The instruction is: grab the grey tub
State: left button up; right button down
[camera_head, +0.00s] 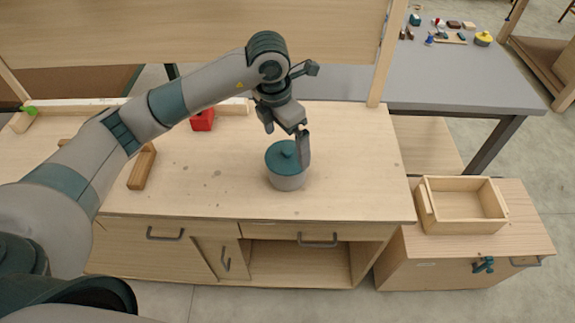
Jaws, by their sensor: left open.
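The grey tub (287,182) stands upright on the wooden workbench, right of the bench's middle. It has a teal lid with a small knob on top. My left gripper (287,143) is open and points down over the tub. One finger hangs in front of the lid's right side, and the other is above its left side. I cannot tell whether the fingers touch the tub. My right gripper is not in view.
The bench (220,195) is clear around the tub. A red block (202,120) and wooden pieces (142,168) lie to the left. An open wooden box (463,223) sits on a low cabinet at right. A grey table (455,85) with small items stands behind.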

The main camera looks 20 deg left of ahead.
aim_at(287, 149)
pick_arm(q)
jog(key=f, duration=0.2)
jog(key=f+p, duration=0.1)
jog(key=f, duration=0.1)
jog(key=shift+w+d, duration=0.15)
jog(key=shift+w, duration=0.05)
jog(key=shift+w+f, duration=0.1)
jog(key=shift+f, duration=0.4)
jog(key=shift+d+f+p, duration=0.1)
jog(key=shift+f+p, duration=0.55)
jog(key=shift+p, duration=0.35)
notch_tip(287, 149, down, 3)
jog(key=shift+d+r+p, duration=0.1)
jog(key=shift+p, duration=0.7)
jog(key=shift+f, duration=0.55)
jog(key=c, duration=0.9)
